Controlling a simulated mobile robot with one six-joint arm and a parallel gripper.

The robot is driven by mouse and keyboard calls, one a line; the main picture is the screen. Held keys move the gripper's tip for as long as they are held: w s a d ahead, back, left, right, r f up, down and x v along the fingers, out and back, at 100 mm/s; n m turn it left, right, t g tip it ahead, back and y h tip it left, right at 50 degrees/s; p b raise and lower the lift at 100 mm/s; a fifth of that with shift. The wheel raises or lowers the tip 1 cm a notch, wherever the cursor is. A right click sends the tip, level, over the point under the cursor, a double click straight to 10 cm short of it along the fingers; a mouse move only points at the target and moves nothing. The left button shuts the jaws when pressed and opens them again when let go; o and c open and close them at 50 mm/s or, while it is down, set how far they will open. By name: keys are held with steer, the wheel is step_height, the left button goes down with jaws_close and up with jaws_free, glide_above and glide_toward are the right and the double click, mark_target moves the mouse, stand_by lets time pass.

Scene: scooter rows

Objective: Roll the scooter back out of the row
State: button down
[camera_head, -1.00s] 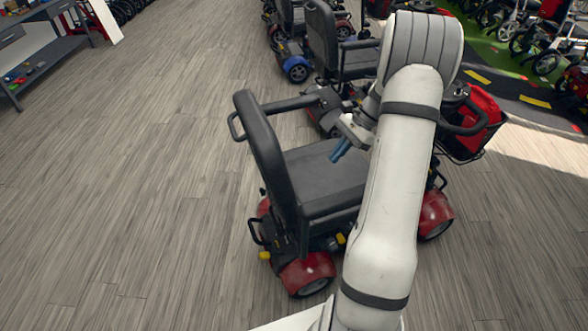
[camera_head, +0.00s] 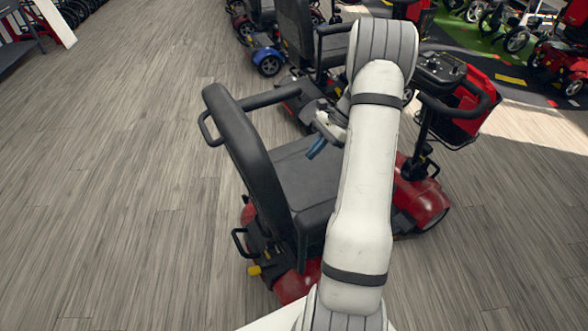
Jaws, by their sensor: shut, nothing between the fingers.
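The red scooter (camera_head: 424,204) with a black seat and backrest (camera_head: 248,150) stands right in front of me, its back end towards me. A push handle (camera_head: 207,130) sticks out behind the backrest, and a lower black handle (camera_head: 240,242) sits near a yellow lever (camera_head: 254,270). Its tiller and handlebar (camera_head: 450,100) are at the right, with a red basket in front. My white arm crosses over the seat and hides part of the scooter. My gripper (camera_head: 317,148), with blue fingertips, is shut and empty above the seat, by the armrest.
More scooters stand ahead in a row, one with blue trim (camera_head: 268,60). Wheelchairs stand at the upper right on green floor (camera_head: 478,50). A bench (camera_head: 14,48) stands at the far left. The wooden floor (camera_head: 110,180) to the left is wide and clear.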

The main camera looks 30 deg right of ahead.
steer(key=a+r+x, duration=0.1)
steer(key=a+x, duration=0.1)
steer(key=x, duration=1)
steer(key=shift+s+r, duration=0.15)
steer(key=shift+a, duration=0.2)
